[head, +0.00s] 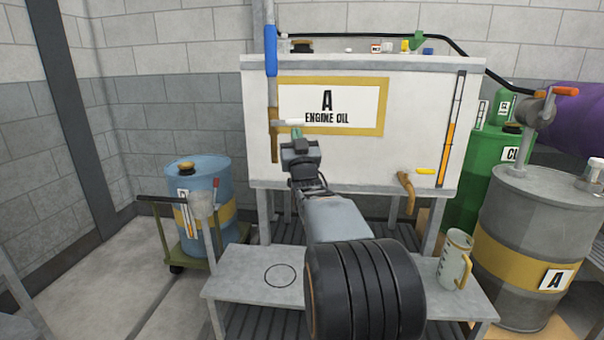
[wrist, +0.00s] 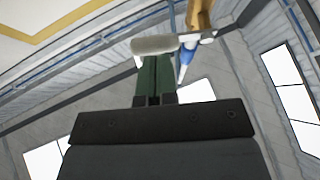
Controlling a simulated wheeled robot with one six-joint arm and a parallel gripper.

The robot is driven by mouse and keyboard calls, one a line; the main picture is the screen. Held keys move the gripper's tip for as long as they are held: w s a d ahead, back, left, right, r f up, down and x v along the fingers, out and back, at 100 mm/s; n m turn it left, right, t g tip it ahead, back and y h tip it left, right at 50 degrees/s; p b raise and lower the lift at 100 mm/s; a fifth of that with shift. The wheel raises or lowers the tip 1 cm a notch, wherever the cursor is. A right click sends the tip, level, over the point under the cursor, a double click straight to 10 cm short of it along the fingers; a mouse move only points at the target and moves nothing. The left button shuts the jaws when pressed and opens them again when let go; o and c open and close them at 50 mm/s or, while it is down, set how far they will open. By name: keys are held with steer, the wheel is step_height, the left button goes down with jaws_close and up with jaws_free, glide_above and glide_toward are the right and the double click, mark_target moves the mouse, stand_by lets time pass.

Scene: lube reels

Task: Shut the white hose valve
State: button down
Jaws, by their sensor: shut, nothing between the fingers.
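The white hose valve handle (head: 292,122) is a short lever sticking out sideways to the right from the hanging hose's brass end (head: 274,148), roughly crosswise to the hose. The hose has a blue grip (head: 271,50) higher up. In the wrist view the white handle (wrist: 154,46) lies across the fingertips, with the brass end (wrist: 200,15) and blue grip (wrist: 186,58) beyond it. My gripper (head: 297,132) has green fingers, shut together and empty, just below the handle. In the wrist view its fingertips (wrist: 156,60) reach the handle's edge; I cannot tell whether they touch.
Behind is the white engine oil tank (head: 350,160) with a yellow-handled brass tap (head: 406,185). A measuring jug (head: 455,258) stands on the grey bench (head: 250,278). A blue drum (head: 205,195) on a cart is left; a grey drum (head: 535,215) is right.

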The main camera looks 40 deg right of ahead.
steer(key=shift+v, duration=6.1)
steer(key=w+a+r+n+g+y+p, duration=0.1)
steer(key=a+r+g+y+p, duration=0.25)
steer(key=a+p, duration=0.45)
steer(key=a+r+n+g+y+p, duration=0.1)
steer(key=a+r+g+y+p, duration=0.3)
steer(key=p, duration=0.8)
steer(key=s+a+r+n+g+y+p, duration=0.3)
steer(key=s+a+g+p, duration=0.7)
steer(key=s+p, duration=0.5)
steer(key=shift+s+a+r+g+p, duration=0.2)
steer(key=shift+a+g+p, duration=0.2)
steer(key=shift+g+p, duration=0.2)
